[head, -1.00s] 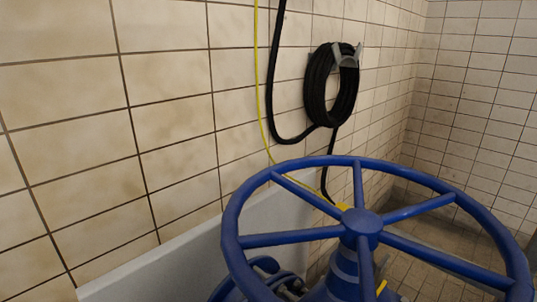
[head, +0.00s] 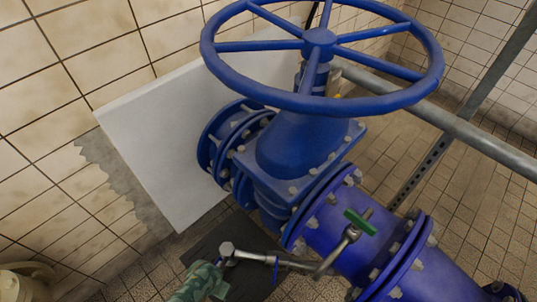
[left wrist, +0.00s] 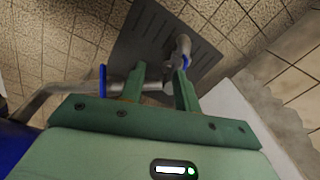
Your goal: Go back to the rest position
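Nothing is clearly held. A grey metal pipe (left wrist: 50,97) runs behind the fingers, and its end fitting shows near the right fingertip; I cannot tell the distance between them. My right gripper is in no view.
A blue valve with a large handwheel (head: 320,40) and flanged blue pipe (head: 335,225) fills the middle. The thin pipe (head: 300,265) is in front. A white panel (head: 165,130) leans at the tiled wall. A grey rail (head: 470,135) crosses on the right.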

